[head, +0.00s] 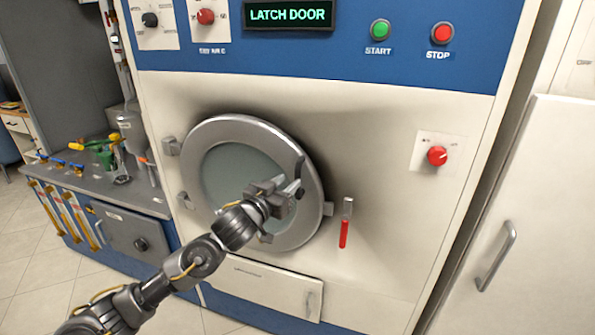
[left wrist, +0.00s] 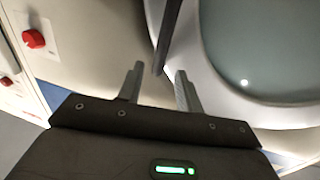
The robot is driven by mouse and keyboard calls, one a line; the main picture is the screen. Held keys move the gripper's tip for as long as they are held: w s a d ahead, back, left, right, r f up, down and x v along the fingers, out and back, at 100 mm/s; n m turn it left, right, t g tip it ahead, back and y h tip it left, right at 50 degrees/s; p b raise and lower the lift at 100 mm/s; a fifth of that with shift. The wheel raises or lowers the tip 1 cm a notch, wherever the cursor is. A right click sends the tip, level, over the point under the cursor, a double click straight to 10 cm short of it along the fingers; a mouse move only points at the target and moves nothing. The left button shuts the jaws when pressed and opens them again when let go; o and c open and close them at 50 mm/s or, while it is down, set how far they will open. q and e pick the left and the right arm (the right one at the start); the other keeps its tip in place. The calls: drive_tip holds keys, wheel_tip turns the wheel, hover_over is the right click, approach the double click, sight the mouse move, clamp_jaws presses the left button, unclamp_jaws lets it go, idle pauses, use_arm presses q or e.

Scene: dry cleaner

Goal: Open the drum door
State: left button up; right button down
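The drum door (head: 229,124) is a round grey metal ring with a dark glass window, and it looks shut against the white machine front. A dark bar handle (head: 300,170) stands on its right rim; it also shows in the left wrist view (left wrist: 169,32). My left gripper (head: 297,189) is at the door's right side. In the left wrist view my left gripper (left wrist: 159,70) is open, and the handle's end lies between the fingertips. I cannot tell whether they touch it. My right gripper is not in view.
A red-gripped lever (head: 344,233) hangs right of the door. The display (head: 289,15) reads "LATCH DOOR". Hinge blocks (head: 171,146) sit on the door's left. A bench with tools (head: 102,185) stands left, and a white cabinet (head: 540,200) stands right.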

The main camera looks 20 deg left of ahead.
sight(296, 174)
use_arm(q)
drive_tip(key=p+x, duration=0.1)
drive_tip(key=x, duration=0.5)
drive_tip(key=shift+w+d, duration=0.1)
drive_tip(key=shift+w, duration=0.05)
clamp_jaws()
